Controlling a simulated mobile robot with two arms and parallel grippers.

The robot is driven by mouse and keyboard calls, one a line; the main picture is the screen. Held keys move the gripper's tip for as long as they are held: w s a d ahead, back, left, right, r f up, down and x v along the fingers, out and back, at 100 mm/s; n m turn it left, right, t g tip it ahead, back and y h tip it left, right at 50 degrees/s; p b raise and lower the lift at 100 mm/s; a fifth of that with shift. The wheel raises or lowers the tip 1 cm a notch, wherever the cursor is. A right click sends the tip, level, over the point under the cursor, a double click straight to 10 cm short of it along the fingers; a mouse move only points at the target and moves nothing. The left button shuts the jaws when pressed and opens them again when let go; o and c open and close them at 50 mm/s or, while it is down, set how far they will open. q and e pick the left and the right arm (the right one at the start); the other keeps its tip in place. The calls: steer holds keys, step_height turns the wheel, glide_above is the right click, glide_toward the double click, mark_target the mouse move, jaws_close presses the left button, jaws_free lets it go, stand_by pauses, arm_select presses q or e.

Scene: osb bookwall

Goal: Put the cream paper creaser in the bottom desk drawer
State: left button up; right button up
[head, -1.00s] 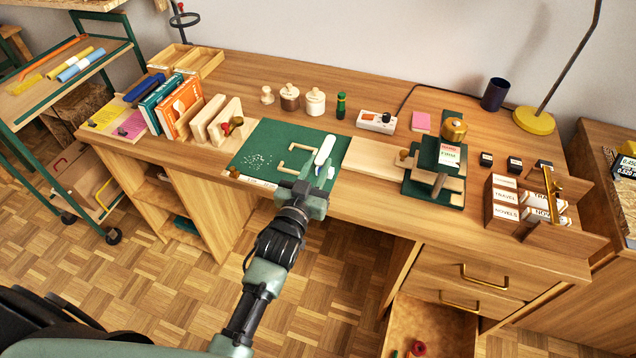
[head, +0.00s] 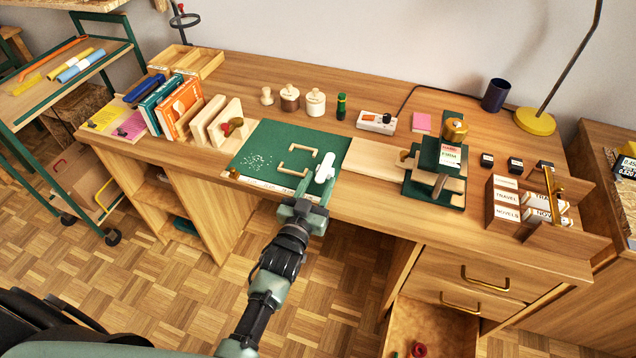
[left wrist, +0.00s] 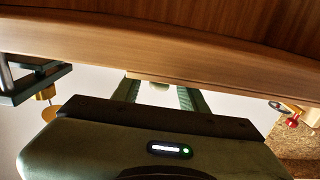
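The cream paper creaser (head: 325,167) is at the front right corner of the green mat (head: 262,148), in the jaws of my left gripper (head: 314,190). It looks tilted, with its far end up. My left gripper is at the desk's front edge and appears shut on the creaser's near end. In the left wrist view, a small pale piece shows between the dark green fingers (left wrist: 160,92). My right gripper is not in view.
Two closed drawers with brass handles (head: 484,284) are above the open one. A green press (head: 438,180) and a wooden label box (head: 530,225) stand to the right. Books and wooden blocks stand left of the mat. Floor is clear in front.

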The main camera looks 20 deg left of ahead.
arm_select(q)
steer(key=shift+s+f+b, duration=0.1)
steer(key=shift+s+b, duration=0.1)
steer(key=shift+b, duration=0.1)
steer(key=s, duration=0.7)
steer(key=shift+s+a, duration=0.2)
steer(key=shift+a, duration=0.05)
steer(key=shift+f, duration=0.1)
